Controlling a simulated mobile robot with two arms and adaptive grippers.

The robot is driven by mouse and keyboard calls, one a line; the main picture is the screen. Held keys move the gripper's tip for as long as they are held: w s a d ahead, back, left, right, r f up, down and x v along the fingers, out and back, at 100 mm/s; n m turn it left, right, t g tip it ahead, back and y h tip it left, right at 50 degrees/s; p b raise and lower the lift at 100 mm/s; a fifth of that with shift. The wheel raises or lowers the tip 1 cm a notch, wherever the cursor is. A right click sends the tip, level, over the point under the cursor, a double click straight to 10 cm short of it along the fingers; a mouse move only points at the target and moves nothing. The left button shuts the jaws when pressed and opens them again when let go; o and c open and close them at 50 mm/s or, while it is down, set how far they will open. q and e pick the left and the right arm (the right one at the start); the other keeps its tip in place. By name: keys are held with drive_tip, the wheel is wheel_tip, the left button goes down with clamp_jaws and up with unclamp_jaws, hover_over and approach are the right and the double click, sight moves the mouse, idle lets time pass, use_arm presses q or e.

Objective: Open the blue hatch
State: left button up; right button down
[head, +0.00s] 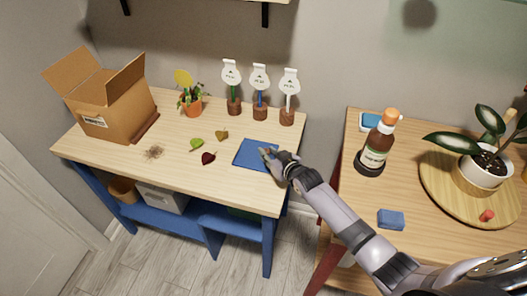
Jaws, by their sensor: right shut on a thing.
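The blue hatch (248,154) is a square panel at the front right of the left table's top. It looks flat with the tabletop; any small tilt is too small to tell. My right gripper (266,153) reaches in from the lower right and is shut on the hatch at its right side. The fingers cover part of that side, so a handle or knob there is hidden. My left gripper is not in view.
Leaves (208,158) and a clump of brown fibres (154,152) lie left of the hatch. Several labelled stands and a potted plant (191,103) line the back. An open cardboard box (112,108) stands left. The right table holds a bottle (377,146) and blue sponge (391,219).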

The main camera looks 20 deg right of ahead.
drive_tip(key=s+d, duration=0.2)
drive_tip(key=d, duration=0.1)
drive_tip(key=s+d, duration=0.1)
drive_tip(key=d, duration=0.1)
drive_tip(key=shift+s+r+p, duration=0.1)
drive_tip(key=shift+s+p, duration=0.15)
drive_tip(key=shift+p, duration=0.1)
drive_tip(key=shift+w+a, duration=0.25)
drive_tip(key=shift+a, duration=0.1)
drive_tip(key=c, duration=1.4)
unclamp_jaws()
drive_tip(key=shift+d, duration=0.1)
wheel_tip(320, 180, up, 10)
drive_tip(key=shift+f, duration=0.1)
